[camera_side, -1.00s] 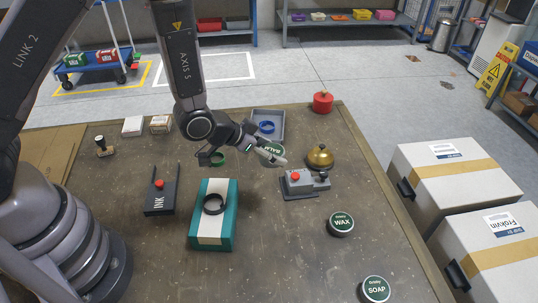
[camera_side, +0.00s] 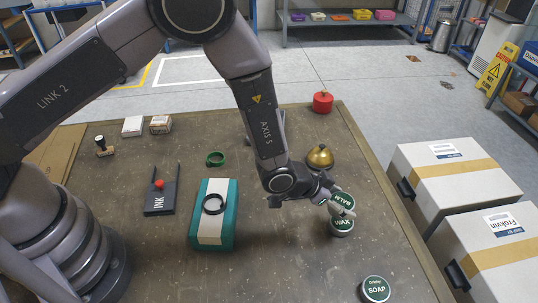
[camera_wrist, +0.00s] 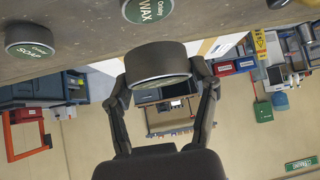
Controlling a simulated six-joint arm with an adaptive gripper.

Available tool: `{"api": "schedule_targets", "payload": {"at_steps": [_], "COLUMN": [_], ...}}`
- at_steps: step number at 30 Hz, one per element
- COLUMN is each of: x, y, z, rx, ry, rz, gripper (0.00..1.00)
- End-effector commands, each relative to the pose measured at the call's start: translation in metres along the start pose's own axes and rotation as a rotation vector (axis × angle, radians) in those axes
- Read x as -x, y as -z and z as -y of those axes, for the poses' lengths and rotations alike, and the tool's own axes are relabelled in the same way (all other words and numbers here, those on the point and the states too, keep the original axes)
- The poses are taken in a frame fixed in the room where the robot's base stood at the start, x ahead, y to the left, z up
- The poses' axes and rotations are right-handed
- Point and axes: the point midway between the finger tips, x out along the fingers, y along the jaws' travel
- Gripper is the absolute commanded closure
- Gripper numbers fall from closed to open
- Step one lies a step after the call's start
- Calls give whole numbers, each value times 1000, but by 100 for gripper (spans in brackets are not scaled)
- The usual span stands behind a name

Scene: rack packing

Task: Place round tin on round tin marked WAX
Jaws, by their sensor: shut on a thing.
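A round dark tin with a green BALM lid (camera_side: 341,200) is held between the fingers of my gripper (camera_side: 336,204). In the wrist view the held tin (camera_wrist: 157,60) fills the gap between the two fingers (camera_wrist: 163,85). The tin marked WAX (camera_side: 342,226) stands upright on the table, and the held tin overlaps its far upper part in the side view. The wrist view shows the WAX tin (camera_wrist: 146,10) at the top edge, with some bare table showing between the two tins. They look apart; the exact height between them is unclear.
A tin marked SOAP (camera_side: 376,289) stands near the table's front right. A brass bell (camera_side: 320,157) stands behind my gripper. A teal box (camera_side: 214,235) with a black ring (camera_side: 214,204) lies to the left. The table right of the WAX tin is clear.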

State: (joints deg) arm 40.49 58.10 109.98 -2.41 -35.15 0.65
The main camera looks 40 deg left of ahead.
Motion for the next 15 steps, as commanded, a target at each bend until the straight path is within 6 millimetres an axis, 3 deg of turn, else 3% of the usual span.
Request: {"api": "schedule_targets", "payload": {"at_steps": [7, 15], "x": [-26, -47], "y": [-4, -26], "z": [0, 0], "rx": [0, 0], "ry": [0, 1], "rz": [0, -1], "gripper": [79, 79]}}
